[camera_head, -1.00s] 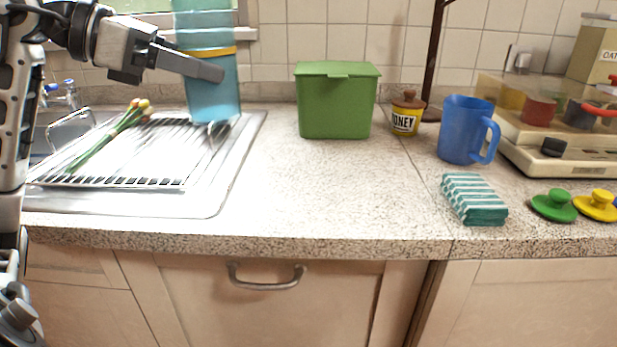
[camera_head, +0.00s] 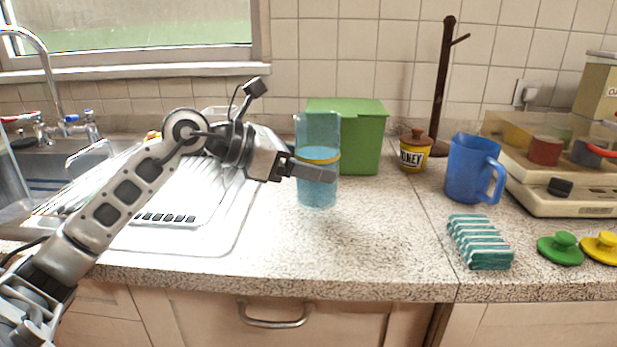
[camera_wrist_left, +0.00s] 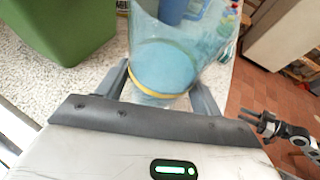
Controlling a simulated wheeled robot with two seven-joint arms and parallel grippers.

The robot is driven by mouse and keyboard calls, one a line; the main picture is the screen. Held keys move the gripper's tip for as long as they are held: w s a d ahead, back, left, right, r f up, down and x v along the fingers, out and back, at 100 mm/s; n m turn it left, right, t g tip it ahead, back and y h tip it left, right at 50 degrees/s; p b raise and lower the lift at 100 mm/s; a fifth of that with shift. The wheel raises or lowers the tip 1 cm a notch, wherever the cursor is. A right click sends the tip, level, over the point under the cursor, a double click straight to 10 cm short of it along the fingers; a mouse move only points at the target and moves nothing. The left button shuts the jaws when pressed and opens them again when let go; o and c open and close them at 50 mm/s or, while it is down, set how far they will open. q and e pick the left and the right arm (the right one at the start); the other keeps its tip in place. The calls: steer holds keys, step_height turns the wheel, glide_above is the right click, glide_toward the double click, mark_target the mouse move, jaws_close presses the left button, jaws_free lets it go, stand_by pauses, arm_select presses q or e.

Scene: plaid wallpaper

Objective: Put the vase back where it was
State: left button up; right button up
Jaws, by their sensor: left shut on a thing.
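The vase (camera_head: 318,140) is a clear blue-tinted glass cylinder with a yellow band, upright in front of the green box. My left gripper (camera_head: 312,172) is shut on it near the band. Its base is at or just above the counter; I cannot tell if it touches. In the left wrist view the vase (camera_wrist_left: 165,70) stands between the two fingers, with its open mouth towards the top. My right gripper (camera_wrist_left: 268,122) shows small at the right of the wrist view, away from the vase; its opening is unclear.
A green lidded box (camera_head: 362,135) is close behind the vase. A honey pot (camera_head: 414,155), blue jug (camera_head: 470,170) and striped cloth (camera_head: 480,242) are to the right. The drainer and sink (camera_head: 30,165) are at the left. The counter (camera_head: 370,235) in front is clear.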

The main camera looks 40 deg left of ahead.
arm_select(q)
step_height(320, 180, down, 3)
steer(key=shift+r, duration=0.1)
arm_select(e)
steer(key=shift+f, duration=0.1)
arm_select(q)
steer(key=shift+f+b, duration=0.2)
steer(key=shift+b, duration=0.15)
steer(key=o, duration=1.2)
arm_select(e)
steer(key=shift+s, duration=0.15)
arm_select(q)
steer(key=shift+r, duration=0.1)
steer(key=b+v, duration=0.1)
steer(key=v, duration=1.1)
arm_select(e)
steer(key=shift+a+f, duration=0.1)
steer(key=shift+f, duration=0.25)
